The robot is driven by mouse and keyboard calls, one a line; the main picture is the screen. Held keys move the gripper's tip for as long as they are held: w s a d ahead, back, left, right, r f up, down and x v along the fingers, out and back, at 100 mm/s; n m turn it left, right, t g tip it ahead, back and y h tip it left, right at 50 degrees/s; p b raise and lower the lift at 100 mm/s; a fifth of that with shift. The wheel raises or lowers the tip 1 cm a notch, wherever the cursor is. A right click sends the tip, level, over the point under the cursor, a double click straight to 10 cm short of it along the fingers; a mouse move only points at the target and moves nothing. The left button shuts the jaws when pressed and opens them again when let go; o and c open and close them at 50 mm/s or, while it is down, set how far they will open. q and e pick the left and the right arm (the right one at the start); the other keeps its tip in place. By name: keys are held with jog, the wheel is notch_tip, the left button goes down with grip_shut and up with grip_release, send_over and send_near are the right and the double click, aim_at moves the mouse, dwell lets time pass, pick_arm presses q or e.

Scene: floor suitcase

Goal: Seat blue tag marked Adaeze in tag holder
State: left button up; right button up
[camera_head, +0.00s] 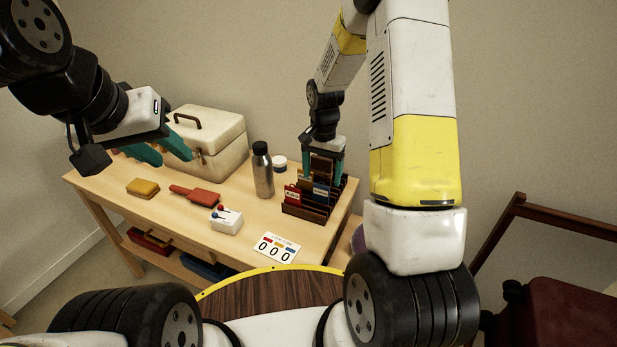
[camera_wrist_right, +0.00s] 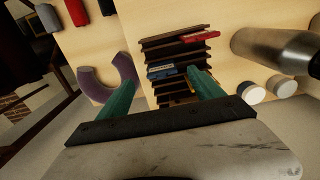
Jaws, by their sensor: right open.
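A dark brown slotted rack (camera_head: 314,212) stands at the right end of the table. It holds a red tag (camera_head: 292,196) and a blue tag (camera_head: 320,190); the name on the blue one is too small to read. The right wrist view also shows the rack (camera_wrist_right: 176,53), the red tag (camera_wrist_right: 200,36) and the blue tag (camera_wrist_right: 165,71). My right gripper (camera_wrist_right: 163,76) is open, pointing down over the rack, its fingers on either side of the blue tag without visible grip. My left gripper (camera_head: 174,160) is open and empty above the table's left part. I cannot identify a separate tag holder.
A steel bottle (camera_head: 263,174) and a white jar (camera_head: 280,163) stand left of the rack. A dark red suitcase (camera_head: 555,312) stands lower right.

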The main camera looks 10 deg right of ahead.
aim_at(321, 188)
jog(key=f, duration=0.6)
jog(key=shift+w+f, duration=0.15)
jog(key=shift+w, duration=0.1)
jog(key=shift+c, duration=0.3)
jog(key=c, duration=1.4)
jog(key=shift+o, duration=0.2)
